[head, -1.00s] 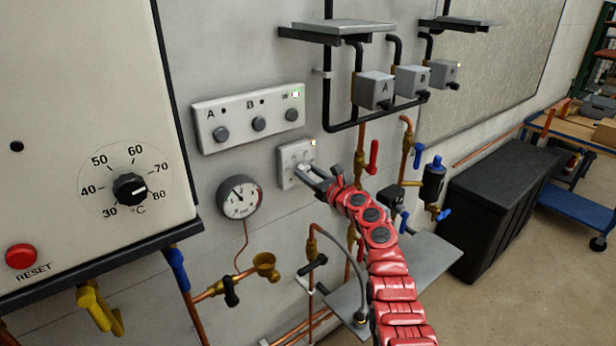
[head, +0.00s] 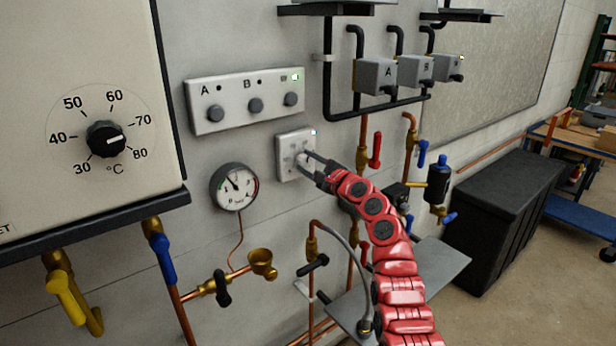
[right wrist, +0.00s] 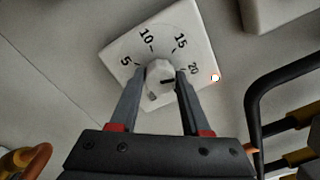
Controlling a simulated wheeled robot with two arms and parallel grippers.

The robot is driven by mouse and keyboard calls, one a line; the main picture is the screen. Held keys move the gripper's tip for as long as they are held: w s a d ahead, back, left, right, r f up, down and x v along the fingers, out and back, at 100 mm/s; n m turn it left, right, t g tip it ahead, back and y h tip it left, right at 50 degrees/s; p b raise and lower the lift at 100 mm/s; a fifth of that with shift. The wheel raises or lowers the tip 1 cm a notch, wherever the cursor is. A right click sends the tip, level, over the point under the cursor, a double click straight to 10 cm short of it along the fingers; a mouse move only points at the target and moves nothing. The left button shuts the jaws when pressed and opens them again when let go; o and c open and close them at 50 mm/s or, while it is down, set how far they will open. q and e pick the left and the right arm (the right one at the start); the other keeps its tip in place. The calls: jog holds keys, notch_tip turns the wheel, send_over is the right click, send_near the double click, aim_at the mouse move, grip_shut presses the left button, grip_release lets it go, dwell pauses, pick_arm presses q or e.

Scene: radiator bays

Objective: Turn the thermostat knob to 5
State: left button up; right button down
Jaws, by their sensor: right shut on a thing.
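The thermostat is a small white square plate (head: 284,167) on the wall in the head view. In the right wrist view its plate (right wrist: 121,50) carries the marks 5, 10, 15 and 20. Its pale faceted knob (right wrist: 158,72) sits in the middle, with a dark pointer line directed toward the 20 side. My right gripper (right wrist: 160,80) is shut on the knob, one finger on each side; the fingers cover part of the plate. It also shows in the head view (head: 305,160), reaching in from the right. My left gripper is not in view.
A panel with knobs A, B and W (head: 232,102) hangs above the thermostat. A pressure gauge (head: 234,187) is to its lower left. A boiler with a temperature dial (head: 106,139) is at left. Pipes with a red-handled valve (head: 375,150) stand close right of my gripper.

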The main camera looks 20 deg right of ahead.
jog(key=n+b, duration=0.3)
jog(key=b, duration=0.1)
jog(key=n+b, duration=0.3)
jog(key=b, duration=0.1)
jog(key=n+b, duration=0.3)
jog(key=b, duration=0.1)
jog(key=shift+f+b, duration=0.25)
jog(key=shift+b, duration=0.1)
jog(key=n+b, duration=0.1)
jog(key=n, duration=0.2)
jog(key=shift+y+b, duration=0.3)
jog(key=shift+b, duration=0.1)
jog(key=n, duration=0.2)
jog(key=n+b, duration=0.1)
jog(key=shift+r+n, duration=0.2)
jog(key=shift+n, duration=0.2)
jog(key=n, duration=0.4)
jog(key=shift+n, duration=0.3)
jog(key=n, duration=1)
jog(key=shift+g, duration=0.3)
